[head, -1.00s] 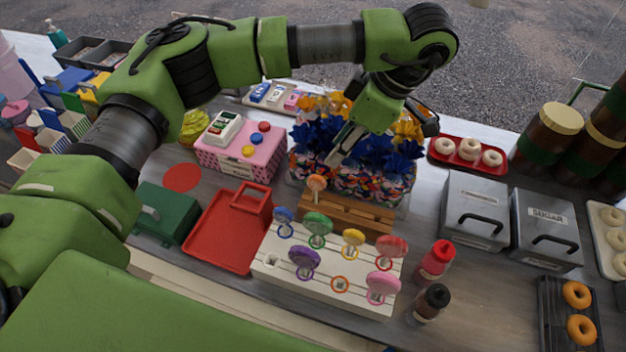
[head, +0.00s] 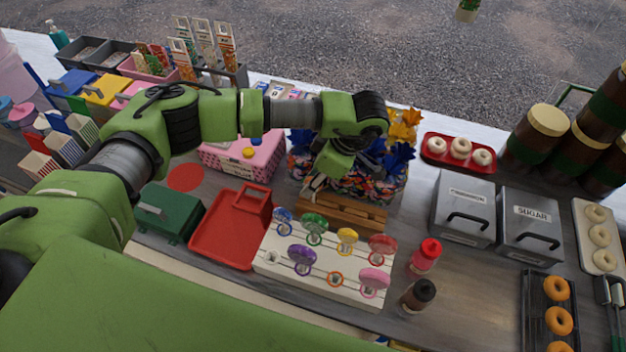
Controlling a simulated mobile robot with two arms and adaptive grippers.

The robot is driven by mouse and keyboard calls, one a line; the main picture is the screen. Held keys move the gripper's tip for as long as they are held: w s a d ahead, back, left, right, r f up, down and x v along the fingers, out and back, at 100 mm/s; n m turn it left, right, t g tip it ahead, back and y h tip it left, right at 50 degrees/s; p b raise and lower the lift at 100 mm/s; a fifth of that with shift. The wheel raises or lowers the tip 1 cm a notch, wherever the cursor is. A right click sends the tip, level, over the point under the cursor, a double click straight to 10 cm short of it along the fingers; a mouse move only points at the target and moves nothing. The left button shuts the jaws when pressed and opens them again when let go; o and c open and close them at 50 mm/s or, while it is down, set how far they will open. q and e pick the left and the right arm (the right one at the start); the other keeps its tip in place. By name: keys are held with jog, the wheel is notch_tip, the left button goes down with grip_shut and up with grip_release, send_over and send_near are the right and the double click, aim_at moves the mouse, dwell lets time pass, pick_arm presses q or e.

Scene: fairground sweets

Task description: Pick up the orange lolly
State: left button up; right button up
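The orange lolly cannot be made out now; my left gripper and wrist cover the spot by the wooden rack (head: 345,212) where it showed before. The white lolly stand (head: 262,268) in front holds several lollies, including purple (head: 301,259), green (head: 314,227) and pink (head: 373,281). Its orange ring (head: 335,279) is empty. My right gripper is out of view.
A red tray (head: 222,250) and a green box (head: 168,213) stand left of the lolly stand. A red-capped bottle (head: 425,256) and a dark bottle (head: 418,295) stand right of it. Grey bins (head: 463,210) are further right.

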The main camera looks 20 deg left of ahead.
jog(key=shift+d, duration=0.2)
pick_arm(q)
grip_shut()
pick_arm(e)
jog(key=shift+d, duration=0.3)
pick_arm(q)
notch_tip(320, 180, up, 9)
jog(key=b, duration=0.4)
jog(key=shift+w, duration=0.1)
jog(key=shift+r, duration=0.5)
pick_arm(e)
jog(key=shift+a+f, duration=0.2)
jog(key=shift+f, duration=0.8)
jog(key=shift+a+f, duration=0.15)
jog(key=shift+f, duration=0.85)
